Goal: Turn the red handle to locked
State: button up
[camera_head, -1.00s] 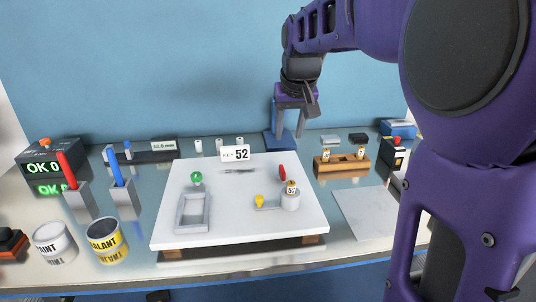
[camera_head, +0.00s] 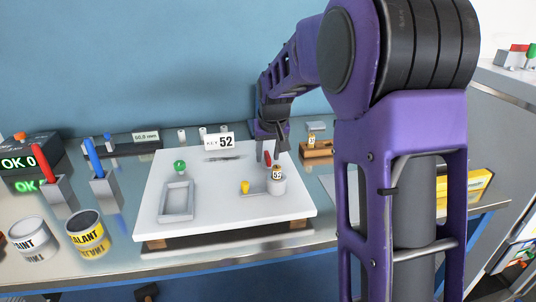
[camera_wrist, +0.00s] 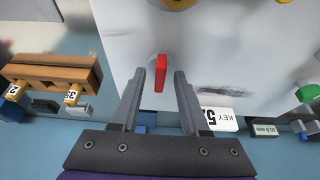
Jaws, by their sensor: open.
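The red handle (camera_head: 268,158) stands at the back right of the white panel (camera_head: 225,222). In the wrist view the red handle (camera_wrist: 160,72) is a narrow upright bar on a pale round base. My gripper (camera_head: 267,149) is over the back right of the panel. In the wrist view my gripper (camera_wrist: 159,82) is open, one finger on each side of the handle, with a visible gap on both sides. I cannot tell how far down the fingers reach. No locked mark is readable by the handle.
A white cylinder with a 52 tag (camera_head: 277,185) and a yellow knob (camera_head: 245,187) are in front of the handle. A wooden rack (camera_head: 318,150) is at right.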

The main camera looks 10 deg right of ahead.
grip_shut()
dwell(0.5)
jog(key=n, duration=0.1)
jog(key=n+y+p, duration=0.1)
jog(key=n, duration=0.2)
jog(key=shift+d+g+y, duration=0.25)
jog(key=shift+g+y, duration=0.05)
jog(key=n, duration=0.2)
jog(key=n+y+p, duration=0.1)
jog(key=n, duration=0.2)
jog(key=shift+w+r+g+y+p, duration=0.1)
jog(key=shift+g+y+p, duration=0.2)
jog(key=shift+g, duration=0.1)
jog(key=n+g+y+p, duration=0.1)
jog(key=n+p, duration=0.1)
jog(key=n, duration=0.2)
jog(key=shift+w, duration=0.1)
jog(key=shift+d+n+g+p, duration=0.1)
jog(key=shift+n+g+p, duration=0.7)
jog(key=shift+n, duration=0.9)
